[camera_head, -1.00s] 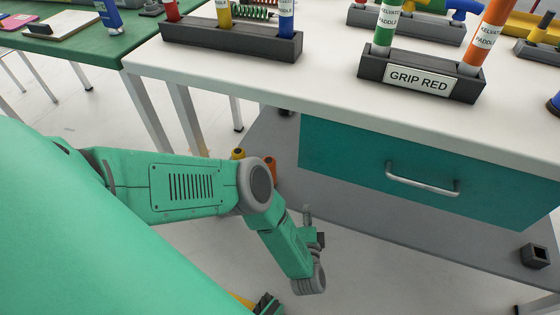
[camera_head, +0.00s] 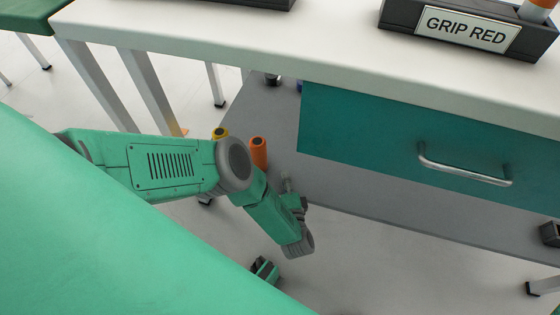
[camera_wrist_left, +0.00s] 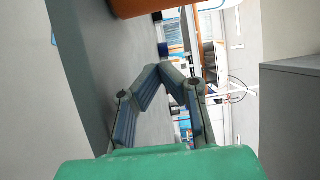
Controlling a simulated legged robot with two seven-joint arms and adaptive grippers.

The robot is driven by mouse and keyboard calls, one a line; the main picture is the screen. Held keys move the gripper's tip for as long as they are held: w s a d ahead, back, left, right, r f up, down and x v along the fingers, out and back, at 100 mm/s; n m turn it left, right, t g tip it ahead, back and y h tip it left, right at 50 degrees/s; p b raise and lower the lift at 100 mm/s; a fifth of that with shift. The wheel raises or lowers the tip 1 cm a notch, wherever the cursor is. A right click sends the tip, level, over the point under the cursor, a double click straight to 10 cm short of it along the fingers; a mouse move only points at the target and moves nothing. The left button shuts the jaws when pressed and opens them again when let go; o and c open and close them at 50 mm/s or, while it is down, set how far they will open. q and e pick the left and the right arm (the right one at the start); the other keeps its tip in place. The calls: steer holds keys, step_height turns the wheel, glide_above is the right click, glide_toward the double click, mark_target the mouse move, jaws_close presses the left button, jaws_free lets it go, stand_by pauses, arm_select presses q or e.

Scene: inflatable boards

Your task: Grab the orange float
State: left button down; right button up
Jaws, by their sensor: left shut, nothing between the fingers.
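An orange upright cylinder, the orange float (camera_head: 259,152), stands on the low grey shelf under the white table. Its lower part is hidden behind my left arm. A large orange surface (camera_wrist_left: 152,7) is cut off at the top of that view, beyond the fingertips.
A yellow-topped cylinder (camera_head: 220,133) stands left of the float. The white table's edge (camera_head: 330,65) overhangs the grey shelf (camera_head: 350,225). A teal drawer (camera_head: 400,130) with a metal handle (camera_head: 465,167) is to the right. Table legs (camera_head: 150,90) stand at the left.

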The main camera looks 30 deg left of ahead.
mark_target(271, 165)
arm_select(q)
steer(key=b+x, duration=0.1)
steer(key=x, duration=0.3)
steer(key=b+x, duration=0.1)
steer(key=x, duration=0.3)
steer(key=shift+w+d+r+b, duration=0.1)
steer(key=shift+w+d+b, duration=0.1)
steer(key=shift+w+b, duration=0.15)
steer(key=s+a, duration=0.1)
steer(key=s, duration=0.1)
steer(key=s+a, duration=0.1)
steer(key=shift+s+a, duration=0.3)
steer(key=shift+s, duration=0.05)
steer(key=shift+d, duration=0.1)
steer(key=shift+d+r, duration=0.1)
steer(key=shift+d, duration=0.05)
